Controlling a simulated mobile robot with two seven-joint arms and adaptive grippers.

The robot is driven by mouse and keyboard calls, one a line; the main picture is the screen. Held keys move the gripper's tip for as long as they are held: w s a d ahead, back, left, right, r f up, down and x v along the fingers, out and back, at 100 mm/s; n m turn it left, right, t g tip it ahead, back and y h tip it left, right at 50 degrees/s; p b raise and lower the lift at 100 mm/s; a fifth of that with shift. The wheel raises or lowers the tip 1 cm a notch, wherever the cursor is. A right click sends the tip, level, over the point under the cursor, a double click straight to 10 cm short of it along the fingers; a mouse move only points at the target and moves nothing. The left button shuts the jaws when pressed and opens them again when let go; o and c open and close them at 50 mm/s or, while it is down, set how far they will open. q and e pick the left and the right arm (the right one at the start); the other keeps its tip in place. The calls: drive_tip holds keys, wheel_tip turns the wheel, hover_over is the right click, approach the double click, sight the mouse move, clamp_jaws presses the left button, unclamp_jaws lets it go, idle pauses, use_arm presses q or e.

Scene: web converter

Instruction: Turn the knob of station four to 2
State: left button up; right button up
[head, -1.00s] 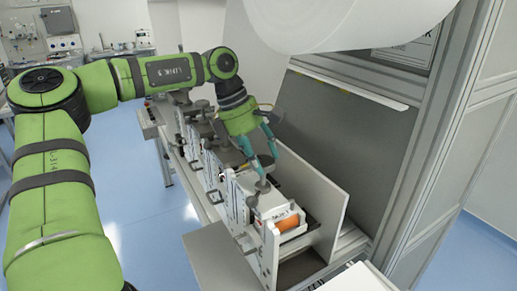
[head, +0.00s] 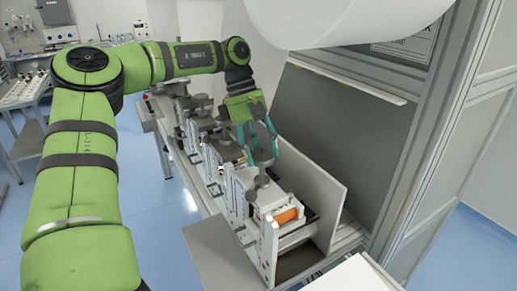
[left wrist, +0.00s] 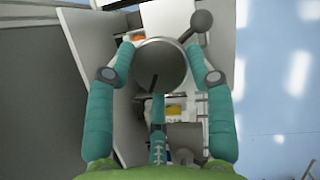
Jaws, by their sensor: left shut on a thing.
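A round grey knob (head: 262,157) stands on top of the nearest station in the row. In the left wrist view the same knob (left wrist: 160,66) shows from above as a grey disc with a short dark mark near its lower edge. A crank-like arm with a round end (left wrist: 202,20) sticks out to its upper right. My left gripper (head: 259,154) comes down from above with its teal fingers on either side of the knob, shut on it. I cannot read a scale or a station number. My right gripper is not in view.
More stations with grey knobs (head: 198,103) run back along the row. An orange roller (head: 285,215) sits in front of the held knob. An upright pale panel (head: 315,190) stands close on the right, and a large white roll (head: 340,20) hangs above.

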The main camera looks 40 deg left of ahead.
use_arm(q)
drive_tip(key=shift+d, duration=0.1)
idle(0.3)
drive_tip(key=o, duration=1.2)
drive_tip(key=shift+d, duration=0.15)
drive_tip(key=shift+r, duration=0.15)
drive_tip(key=v, duration=1.1)
drive_tip(key=shift+w+r, duration=0.1)
drive_tip(key=shift+r, duration=0.3)
